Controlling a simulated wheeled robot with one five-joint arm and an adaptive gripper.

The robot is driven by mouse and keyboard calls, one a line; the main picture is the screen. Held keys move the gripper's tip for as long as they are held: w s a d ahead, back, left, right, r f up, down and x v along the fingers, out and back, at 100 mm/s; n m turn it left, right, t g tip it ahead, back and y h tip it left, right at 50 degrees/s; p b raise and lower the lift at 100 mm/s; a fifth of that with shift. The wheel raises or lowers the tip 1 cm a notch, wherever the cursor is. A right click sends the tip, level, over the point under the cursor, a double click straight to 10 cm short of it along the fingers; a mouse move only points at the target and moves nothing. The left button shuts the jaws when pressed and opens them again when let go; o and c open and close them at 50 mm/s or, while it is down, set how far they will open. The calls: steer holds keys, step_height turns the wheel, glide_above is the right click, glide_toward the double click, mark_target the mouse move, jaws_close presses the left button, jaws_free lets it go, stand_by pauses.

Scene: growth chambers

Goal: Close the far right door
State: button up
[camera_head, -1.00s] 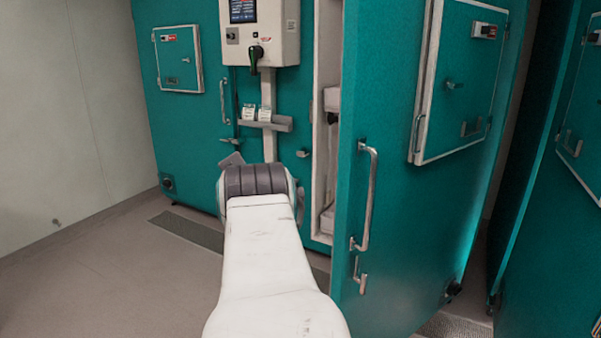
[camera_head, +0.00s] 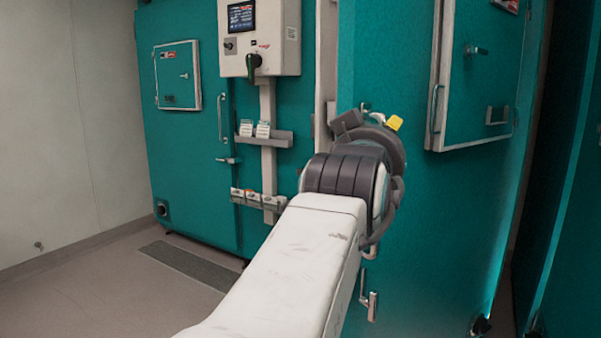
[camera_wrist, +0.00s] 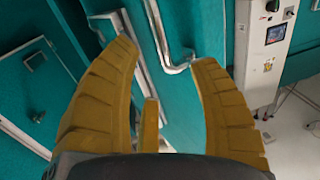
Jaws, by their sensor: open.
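The teal door (camera_head: 420,215) stands ajar at the right of the head view, swung out toward me, with a small hatch on its face. Its long metal handle is mostly hidden behind my arm in the head view. A metal handle bar (camera_wrist: 158,35) shows in the wrist view, ahead of and between my fingers. My gripper (camera_wrist: 163,54) is open with yellow fingers spread and nothing held. In the head view only a yellow finger part (camera_head: 394,123) shows, close in front of the door. I cannot tell whether the fingers touch the handle.
A white control box (camera_head: 259,38) is on the teal wall left of the door, with small shelves (camera_head: 265,137) below it. A closed hatch (camera_head: 177,75) is farther left. Another teal panel (camera_head: 575,230) stands at the far right. The floor at left is clear beside a grate (camera_head: 190,265).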

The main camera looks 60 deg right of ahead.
steer(key=w+d+f+b, duration=0.1)
steer(key=d, duration=0.7)
steer(key=shift+w+f, duration=0.15)
steer(key=shift+f, duration=0.15)
steer(key=shift+o, duration=0.2)
jaws_close()
stand_by(0.4)
